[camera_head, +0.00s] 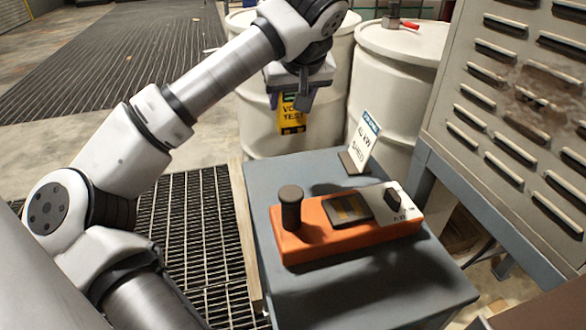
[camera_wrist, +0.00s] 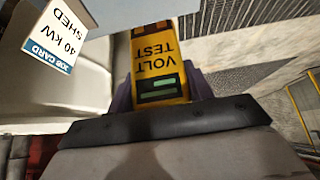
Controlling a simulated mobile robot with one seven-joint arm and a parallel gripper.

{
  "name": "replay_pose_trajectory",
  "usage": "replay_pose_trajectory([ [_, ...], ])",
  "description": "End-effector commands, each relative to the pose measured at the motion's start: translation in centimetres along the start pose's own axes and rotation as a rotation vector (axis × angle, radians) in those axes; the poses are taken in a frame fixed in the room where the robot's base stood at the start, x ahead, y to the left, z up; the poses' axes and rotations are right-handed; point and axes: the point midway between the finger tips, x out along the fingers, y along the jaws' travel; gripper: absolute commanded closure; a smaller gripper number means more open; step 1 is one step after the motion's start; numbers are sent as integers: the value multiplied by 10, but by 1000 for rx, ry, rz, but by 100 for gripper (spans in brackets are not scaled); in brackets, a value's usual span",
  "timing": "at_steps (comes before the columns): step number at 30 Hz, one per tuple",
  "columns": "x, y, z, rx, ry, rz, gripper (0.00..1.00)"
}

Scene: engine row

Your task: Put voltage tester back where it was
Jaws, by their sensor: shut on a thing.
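The voltage tester (camera_head: 291,116) is a yellow block with black lettering "VOLT TEST". It hangs from my gripper (camera_head: 290,92), which is shut on its upper part. In the wrist view the voltage tester (camera_wrist: 159,62) shows its yellow face with a dark panel and green bars, between the fingers of my gripper (camera_wrist: 160,90). It is in the air above the far edge of the grey table (camera_head: 262,180), in front of a white drum. Its lower end is clear of the table in the head view.
An orange device (camera_head: 345,232) with a dark knob sits on the table. A job card (camera_head: 362,143) reading "40 kW SHED" stands at the table's far edge. White drums (camera_head: 395,75) stand behind. A louvred metal cabinet (camera_head: 520,100) is at right. The table's far left is clear.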

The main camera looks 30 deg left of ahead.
Motion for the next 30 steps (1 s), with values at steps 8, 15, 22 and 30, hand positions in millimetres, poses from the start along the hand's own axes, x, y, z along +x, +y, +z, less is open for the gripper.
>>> replay_pose_trajectory([
  [8, 57, 0, 37, 0, -1, 3, 82],
  [15, 72, 0, 47, -1, 1, 1, 82],
  [22, 92, 0, 60, 0, 0, 2, 82],
  [30, 108, 0, 70, 0, 2, 2, 82],
])
